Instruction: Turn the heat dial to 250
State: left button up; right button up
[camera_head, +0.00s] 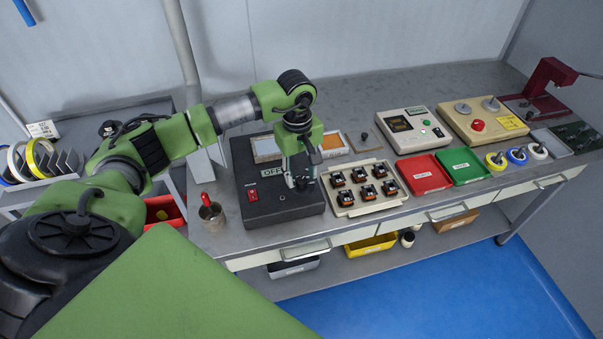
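My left arm reaches in from the left, and its gripper (300,184) points down over the right part of a black box (285,210) on the bench. The box has a display reading "OFF" (272,172) and a red switch (252,196) on its top. I cannot make out the heat dial; the gripper covers the area to the right of the display. The fingers are small and dark against the box, so I cannot tell whether they are open, shut or touching anything. My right gripper is not in view.
A beige tray with several small black-and-orange parts (341,198) stands close to the right of the box. Red (423,174) and green (461,165) trays lie farther right. The bench's back middle (350,92) is clear.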

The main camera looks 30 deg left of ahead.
pick_arm(q)
jog(key=shift+f, duration=0.9)
grip_shut()
